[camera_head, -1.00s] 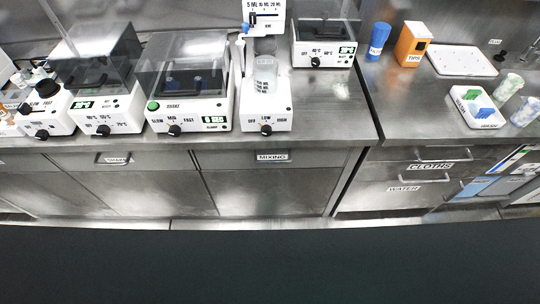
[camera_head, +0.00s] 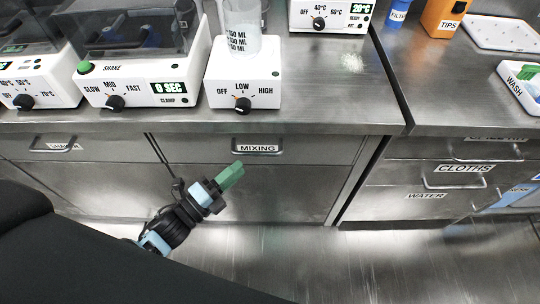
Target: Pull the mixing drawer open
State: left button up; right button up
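The mixing drawer (camera_head: 310,150) is a steel drawer front under the counter, labelled MIXING, with a bar handle (camera_head: 257,149). It looks closed, flush with the fronts beside it. My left gripper (camera_head: 232,174), with green fingers, is below and a little left of the handle, apart from it in the picture. The fingers overlap in this view, so I cannot tell whether they are open or shut. I see nothing held in them. My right gripper is not in view.
A shaker (camera_head: 140,75) and a mixer with a dial (camera_head: 243,88) stand on the counter (camera_head: 330,105) above. Drawers labelled CLOTHS (camera_head: 462,168) and WATER (camera_head: 424,196) are to the right. The floor (camera_head: 330,260) in front is clear.

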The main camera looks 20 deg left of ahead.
aim_at(256, 152)
pick_arm(q)
jog(key=shift+x, duration=3.9)
jog(key=shift+c, duration=0.4)
jog(key=shift+s, duration=0.1)
grip_shut()
